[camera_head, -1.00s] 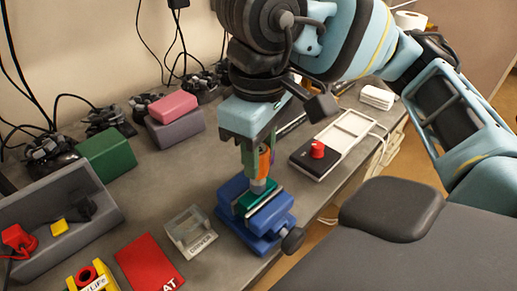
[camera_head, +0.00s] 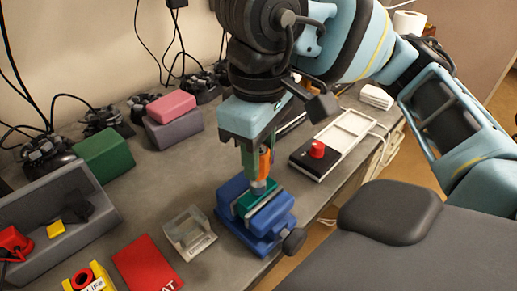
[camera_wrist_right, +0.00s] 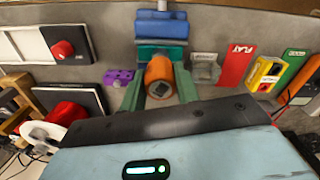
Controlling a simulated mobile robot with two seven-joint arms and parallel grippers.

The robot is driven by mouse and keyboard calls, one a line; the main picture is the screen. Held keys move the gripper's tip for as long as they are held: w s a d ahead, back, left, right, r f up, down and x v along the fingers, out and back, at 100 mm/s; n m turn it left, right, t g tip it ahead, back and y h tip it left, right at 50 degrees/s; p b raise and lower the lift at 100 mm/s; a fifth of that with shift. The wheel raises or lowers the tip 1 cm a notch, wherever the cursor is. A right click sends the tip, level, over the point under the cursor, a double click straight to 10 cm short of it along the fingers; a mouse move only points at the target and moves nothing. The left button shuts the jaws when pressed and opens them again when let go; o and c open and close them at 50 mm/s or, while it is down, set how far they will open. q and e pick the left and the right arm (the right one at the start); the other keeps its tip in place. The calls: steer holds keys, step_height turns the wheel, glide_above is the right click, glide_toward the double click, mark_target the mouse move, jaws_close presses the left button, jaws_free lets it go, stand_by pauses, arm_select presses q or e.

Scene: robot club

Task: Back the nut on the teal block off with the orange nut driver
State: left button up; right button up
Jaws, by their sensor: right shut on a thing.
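The teal block (camera_head: 252,203) is clamped in the blue vise (camera_head: 273,224) near the table's front edge. My right gripper (camera_head: 258,165) is shut on the orange nut driver (camera_head: 265,162) and holds it upright above the vise. The driver's grey lower end meets the top of the teal block; the nut is hidden there. In the right wrist view the driver (camera_wrist_right: 159,70) sits between the green fingers, in front of the teal block (camera_wrist_right: 148,52). My left gripper is not in view.
A clear driver stand (camera_head: 189,233) is left of the vise, beside a red mat (camera_head: 147,266). A black-and-white device with a red knob (camera_head: 316,149) lies to the right. A grey bin (camera_head: 90,222) and a green block (camera_head: 104,154) stand at left.

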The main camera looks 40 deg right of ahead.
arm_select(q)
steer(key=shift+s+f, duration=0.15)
arm_select(e)
steer(key=shift+f, duration=0.1)
stand_by(0.3)
steer(key=o, duration=1)
steer(key=shift+c, duration=0.2)
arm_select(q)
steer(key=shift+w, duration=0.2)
arm_select(e)
steer(key=c, duration=1)
steer(key=shift+f+n+b, duration=0.1)
steer(key=shift+n+b, duration=0.7)
steer(key=shift+n, duration=0.4)
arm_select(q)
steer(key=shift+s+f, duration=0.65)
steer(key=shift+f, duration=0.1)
arm_select(e)
steer(key=n, duration=0.4)
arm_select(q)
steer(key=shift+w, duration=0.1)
